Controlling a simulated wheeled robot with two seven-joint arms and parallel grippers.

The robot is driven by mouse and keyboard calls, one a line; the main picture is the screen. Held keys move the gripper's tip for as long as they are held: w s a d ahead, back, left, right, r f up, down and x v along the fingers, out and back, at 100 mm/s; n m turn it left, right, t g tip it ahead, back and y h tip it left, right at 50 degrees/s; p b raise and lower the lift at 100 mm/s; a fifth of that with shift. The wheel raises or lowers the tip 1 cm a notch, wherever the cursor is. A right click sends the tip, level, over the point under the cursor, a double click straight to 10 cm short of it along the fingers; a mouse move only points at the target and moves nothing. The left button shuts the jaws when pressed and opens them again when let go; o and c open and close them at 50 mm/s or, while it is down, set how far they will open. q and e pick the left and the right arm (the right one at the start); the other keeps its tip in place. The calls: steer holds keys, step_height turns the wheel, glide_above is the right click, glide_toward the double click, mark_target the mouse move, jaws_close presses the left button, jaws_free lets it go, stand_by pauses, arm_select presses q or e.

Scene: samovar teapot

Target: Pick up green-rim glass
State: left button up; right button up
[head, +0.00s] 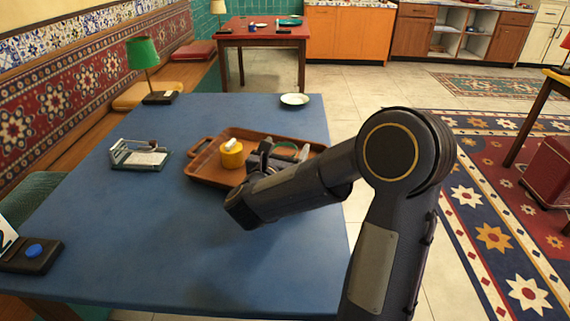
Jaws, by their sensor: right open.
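A green rim (284,148), which looks like that of the green-rim glass, shows in the right part of the brown tray (203,173). My right arm and gripper hide most of what is below this rim. My right gripper (264,153) is over the tray, just left of the green rim, with its jaws open. I cannot tell whether a finger touches the glass. My left gripper is out of view.
A yellow pot (232,154) with a pale top stands in the tray, close to my right gripper's left. On the blue table (190,265) are a metal stand (140,155), a green lamp (143,53), a small plate (295,100) and a blue-button box (34,250). The table's front is clear.

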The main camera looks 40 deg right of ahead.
steer(key=shift+x, duration=0.9)
steer(key=shift+c, duration=0.3)
steer(key=c, duration=1.1)
steer(key=shift+r, duration=0.1)
